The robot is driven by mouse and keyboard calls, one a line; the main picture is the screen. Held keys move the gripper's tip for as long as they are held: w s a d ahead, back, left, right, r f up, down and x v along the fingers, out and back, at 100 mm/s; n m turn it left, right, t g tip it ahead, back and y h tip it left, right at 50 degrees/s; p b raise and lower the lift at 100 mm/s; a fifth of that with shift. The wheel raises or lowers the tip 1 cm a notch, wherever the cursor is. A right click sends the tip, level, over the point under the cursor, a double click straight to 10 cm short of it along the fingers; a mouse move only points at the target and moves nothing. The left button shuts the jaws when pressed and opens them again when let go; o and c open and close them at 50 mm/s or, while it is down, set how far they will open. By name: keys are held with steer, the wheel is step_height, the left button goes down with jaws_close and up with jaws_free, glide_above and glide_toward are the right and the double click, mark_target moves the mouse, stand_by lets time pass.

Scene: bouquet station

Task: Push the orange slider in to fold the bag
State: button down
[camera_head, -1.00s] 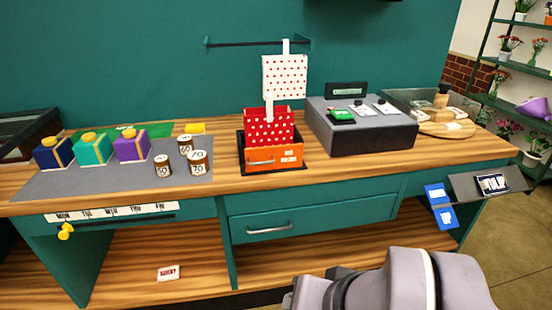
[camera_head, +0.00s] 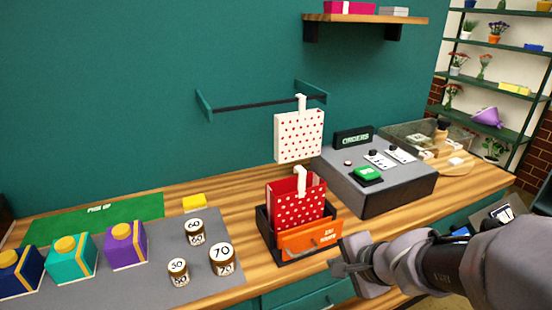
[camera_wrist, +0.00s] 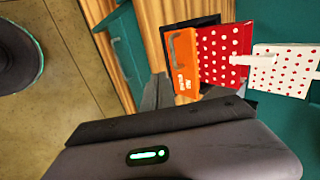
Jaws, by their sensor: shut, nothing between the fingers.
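The orange slider (camera_head: 309,241) is the front of a black holder (camera_head: 262,222) on the counter, with a grey handle on its face. A red bag with white dots (camera_head: 297,203) stands upright in the holder behind it, with a white strap on top. In the wrist view the orange slider (camera_wrist: 181,66) and the red bag (camera_wrist: 222,53) lie at the upper middle. My gripper (camera_head: 338,268) is shut and empty, just right of and in front of the slider in the head view. I cannot tell whether it touches the slider.
A white dotted bag (camera_head: 299,136) hangs from a wall rail (camera_head: 250,105) behind. A grey console with a green button (camera_head: 368,174) stands to the right. Numbered jars (camera_head: 221,259) and several coloured boxes (camera_head: 71,256) stand on the grey mat to the left.

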mark_target(301, 242)
steer(key=w+r+b+x, duration=0.1)
steer(key=b+x, duration=0.2)
steer(key=x, duration=0.8)
steer(key=shift+w+a, duration=0.35)
steer(key=shift+a, duration=0.05)
steer(key=shift+r, duration=0.15)
steer(key=w, duration=0.1)
steer(key=w+a, duration=0.1)
steer(key=w, duration=0.2)
steer(key=shift+w+a, duration=0.3)
steer(key=shift+w, duration=0.1)
